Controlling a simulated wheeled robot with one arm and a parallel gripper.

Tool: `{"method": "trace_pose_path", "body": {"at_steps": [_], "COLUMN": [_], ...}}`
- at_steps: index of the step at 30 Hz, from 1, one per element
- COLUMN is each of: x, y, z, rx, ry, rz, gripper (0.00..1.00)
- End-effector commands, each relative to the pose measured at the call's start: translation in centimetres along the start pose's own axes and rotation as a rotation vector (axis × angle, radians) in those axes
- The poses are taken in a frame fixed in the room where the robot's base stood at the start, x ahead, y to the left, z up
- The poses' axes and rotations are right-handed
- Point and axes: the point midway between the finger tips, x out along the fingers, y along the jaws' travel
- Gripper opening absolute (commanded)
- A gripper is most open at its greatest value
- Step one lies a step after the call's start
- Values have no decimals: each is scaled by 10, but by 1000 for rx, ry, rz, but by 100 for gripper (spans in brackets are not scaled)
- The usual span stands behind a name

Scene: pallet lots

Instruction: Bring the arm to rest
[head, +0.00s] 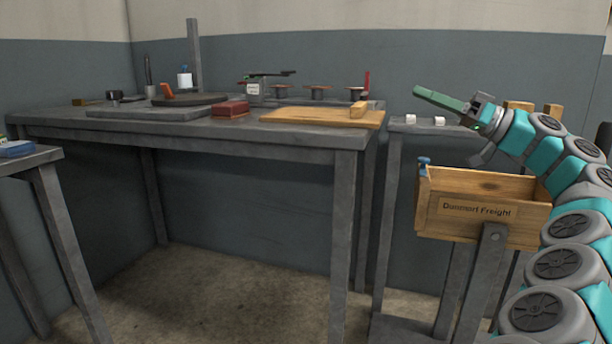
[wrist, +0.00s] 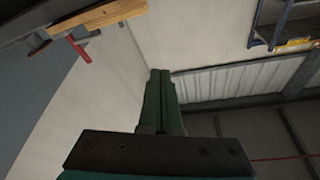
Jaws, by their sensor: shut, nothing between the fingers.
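My gripper (head: 418,92) is at the end of my teal and grey arm on the right of the head view. Its green fingers are shut with nothing between them and point left, in the air above the wooden box and the narrow stand. In the wrist view my gripper (wrist: 160,72) shows its two green fingers pressed together, with wall and roof panels beyond. The fingers touch nothing that I can see.
A wooden box (head: 480,212) marked "Dunmorf Freight" stands below my gripper. A grey workbench (head: 345,147) to the left bears a wooden board (head: 310,117), a dark red box (head: 230,109) and several tools. A narrow grey stand (head: 397,129) holds small white rolls. Floor under the bench is clear.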

Motion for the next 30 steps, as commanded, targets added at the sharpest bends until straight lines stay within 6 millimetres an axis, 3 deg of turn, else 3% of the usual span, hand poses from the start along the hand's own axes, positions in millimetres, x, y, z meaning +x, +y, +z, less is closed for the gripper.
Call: {"method": "trace_pose_path", "body": {"at_steps": [11,19,23,27,30], "x": [45,93,121,140,140], "y": [-32,-77,-116,-165,-194], "z": [14,45,81,138,185], "rx": [118,247,331,418,467], "ry": [-100,-255,-402,-604,-752], "rz": [-48,-69,-58,4,81], "gripper": [0,0,0,0,0]}}
